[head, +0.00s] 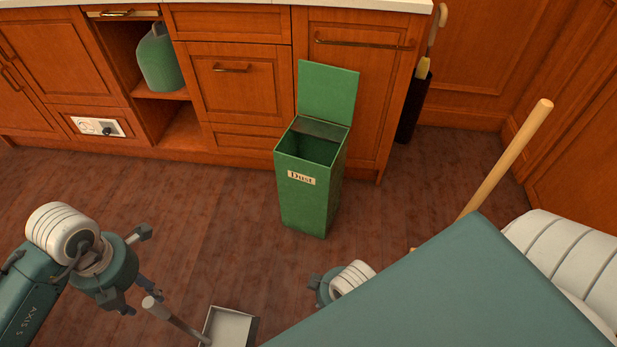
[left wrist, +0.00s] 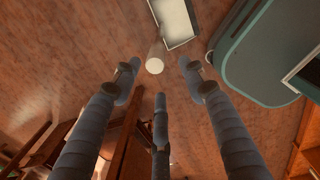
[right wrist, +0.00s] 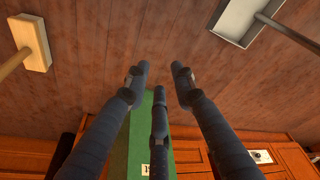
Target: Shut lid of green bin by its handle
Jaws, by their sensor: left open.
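The green bin (head: 308,205), labelled "Dust", stands upright on the floor before the cabinets. Its lid (head: 327,92) is open, standing up at the back edge; I cannot make out a handle on it. The bin (right wrist: 137,140) also shows in the right wrist view, beyond the fingers and partly hidden by them. My left gripper (head: 138,278) is open and empty, low at the left, well apart from the bin. My right gripper (right wrist: 160,85) has its fingers spread and empty; in the head view my own arm hides most of it.
A dustpan (head: 228,328) with an upright handle (head: 175,318) stands near my left gripper. A broom handle (head: 507,158) slants up at the right. Cabinets (head: 235,90) line the back, with an umbrella stand (head: 413,108) beside them.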

